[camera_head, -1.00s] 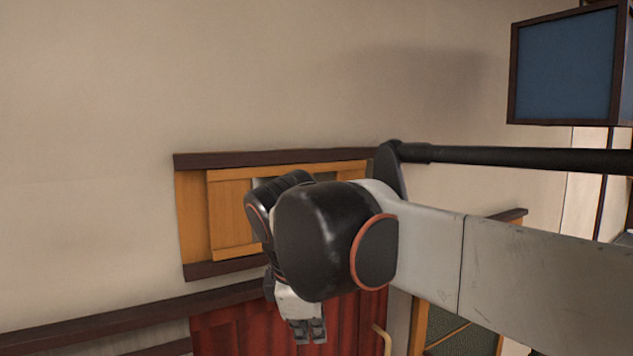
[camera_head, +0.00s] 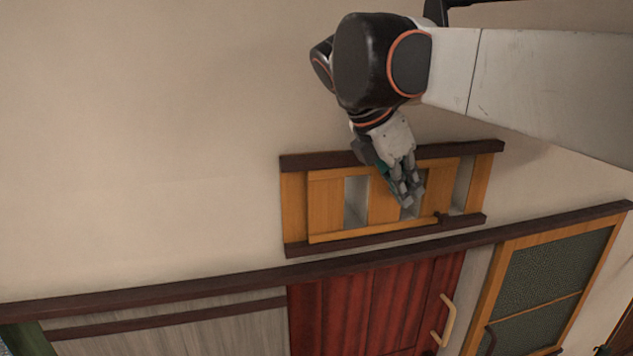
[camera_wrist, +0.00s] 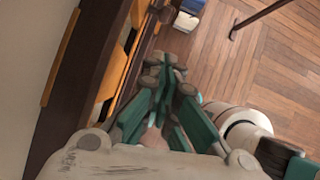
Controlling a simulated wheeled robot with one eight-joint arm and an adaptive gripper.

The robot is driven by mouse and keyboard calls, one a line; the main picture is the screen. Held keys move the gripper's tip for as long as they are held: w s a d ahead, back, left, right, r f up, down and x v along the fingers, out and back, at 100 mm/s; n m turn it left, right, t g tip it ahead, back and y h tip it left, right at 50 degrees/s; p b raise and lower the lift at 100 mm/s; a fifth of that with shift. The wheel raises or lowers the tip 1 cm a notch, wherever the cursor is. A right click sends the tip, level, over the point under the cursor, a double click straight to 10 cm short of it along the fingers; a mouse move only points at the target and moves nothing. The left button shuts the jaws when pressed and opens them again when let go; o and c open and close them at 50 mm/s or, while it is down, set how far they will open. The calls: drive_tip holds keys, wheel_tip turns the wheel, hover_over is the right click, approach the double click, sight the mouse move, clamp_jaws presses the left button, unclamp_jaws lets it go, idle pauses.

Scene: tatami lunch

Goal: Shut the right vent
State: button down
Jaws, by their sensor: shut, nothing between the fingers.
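A wooden vent sits in the wall, with orange slats (camera_head: 383,200) between dark brown rails. Pale gaps show between several of the slats. No second vent is in view, so I cannot tell from position alone that this is the right one. My gripper (camera_head: 411,194) is shut and empty in front of the vent, over its middle-right slats. In the wrist view my gripper's fingers (camera_wrist: 165,75) point along the vent's face, beside the orange slats (camera_wrist: 113,76). I cannot tell whether they touch it.
A long dark beam (camera_head: 190,297) runs below the vent. Under it are a red door (camera_head: 365,310) with a pale handle (camera_head: 447,320) and a framed dark green panel (camera_head: 550,270). The wall left of the vent is bare. Wooden floor (camera_wrist: 240,60) shows beyond the gripper.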

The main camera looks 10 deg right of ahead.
sight(431, 215)
drive_tip(key=x, duration=0.3)
drive_tip(key=d+p+x, duration=0.1)
drive_tip(key=x, duration=0.1)
drive_tip(key=r+p+x, duration=0.1)
drive_tip(key=x, duration=0.2)
drive_tip(key=shift+w+d+f, duration=0.25)
drive_tip(key=shift+d+f, duration=0.05)
drive_tip(key=shift+d, duration=0.05)
drive_tip(key=shift+d+f, duration=0.4)
drive_tip(key=shift+d, duration=0.1)
drive_tip(key=shift+d, duration=0.1)
drive_tip(key=d, duration=0.6)
drive_tip(key=shift+w+d+b, duration=0.15)
drive_tip(key=shift+d+b, duration=0.15)
drive_tip(key=shift+b, duration=0.1)
